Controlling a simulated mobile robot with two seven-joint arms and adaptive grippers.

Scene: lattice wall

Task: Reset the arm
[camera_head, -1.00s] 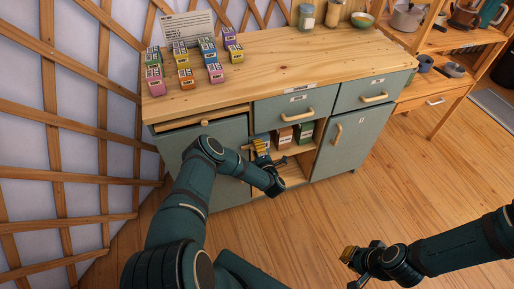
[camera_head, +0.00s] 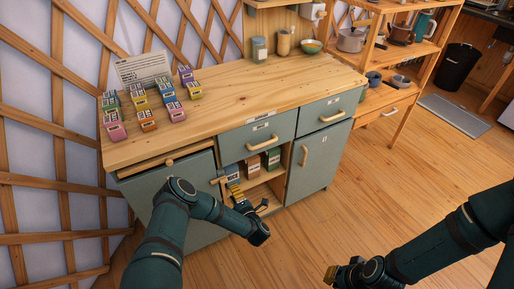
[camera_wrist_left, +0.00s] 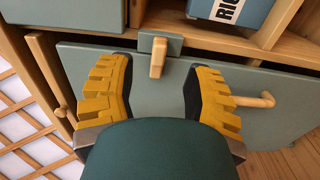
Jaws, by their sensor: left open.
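My left gripper (camera_head: 246,200) is in front of the cabinet's open middle compartment in the head view. In the left wrist view its two yellow-padded fingers (camera_wrist_left: 157,85) are spread apart with nothing held between them. Beyond the fingers is a grey-green cabinet door (camera_wrist_left: 90,60), with a wooden handle (camera_wrist_left: 157,58) in the gap between the fingertips. My right gripper (camera_head: 345,274) is low in the head view, over the floor and apart from the furniture. Its yellow pad shows, but its opening is unclear.
The compartment holds a blue rice box (camera_head: 232,172), a brown box (camera_head: 253,166) and a green box (camera_head: 272,157). Several small coloured boxes (camera_head: 166,90) and jars stand on the wooden counter (camera_head: 235,95). A shelf unit (camera_head: 400,100) stands at the right.

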